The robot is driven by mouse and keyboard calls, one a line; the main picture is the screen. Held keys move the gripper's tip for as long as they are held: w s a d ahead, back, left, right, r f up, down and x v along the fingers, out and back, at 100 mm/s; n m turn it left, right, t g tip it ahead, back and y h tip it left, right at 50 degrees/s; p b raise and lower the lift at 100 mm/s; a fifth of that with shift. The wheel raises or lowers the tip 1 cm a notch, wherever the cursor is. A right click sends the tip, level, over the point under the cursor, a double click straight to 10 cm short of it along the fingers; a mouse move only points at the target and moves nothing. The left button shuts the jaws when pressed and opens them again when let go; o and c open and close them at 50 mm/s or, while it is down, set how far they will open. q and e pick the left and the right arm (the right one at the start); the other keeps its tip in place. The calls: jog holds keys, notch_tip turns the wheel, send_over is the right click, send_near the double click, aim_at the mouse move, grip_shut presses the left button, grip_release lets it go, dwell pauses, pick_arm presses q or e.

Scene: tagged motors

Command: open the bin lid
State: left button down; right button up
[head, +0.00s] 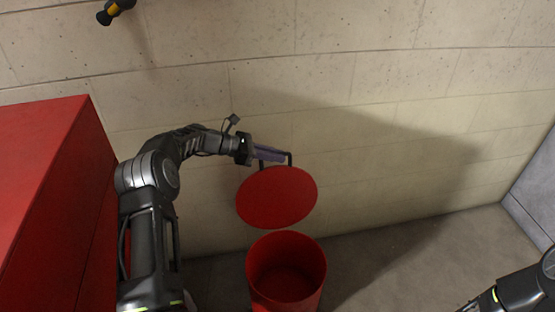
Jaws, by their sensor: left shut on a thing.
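The round red bin lid (276,197) is up off the red bin (287,268), in front of the wall and slightly left of the bin's mouth. A gap shows between the lid and the rim, and the bin's inside is in view. My left gripper (270,154) is at the lid's upper edge, shut on the lid's dark handle. The fingers partly hide the handle. My right arm is at the lower right corner, with its gripper (470,306) cut by the bottom edge; its fingers are too small to read.
A large red cabinet or box (45,190) stands at the left, close to my left arm. A stone block wall (400,80) runs behind the bin. The grey floor (410,260) right of the bin is clear. A black and yellow object (115,11) shows at the top left.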

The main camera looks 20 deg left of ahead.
pick_arm(q)
jog(key=shift+a+f, duration=0.15)
jog(key=shift+a, duration=0.05)
jog(key=c, duration=1.5)
grip_release()
jog(key=shift+o, duration=0.2)
jog(key=v, duration=0.8)
jog(key=shift+d, duration=0.2)
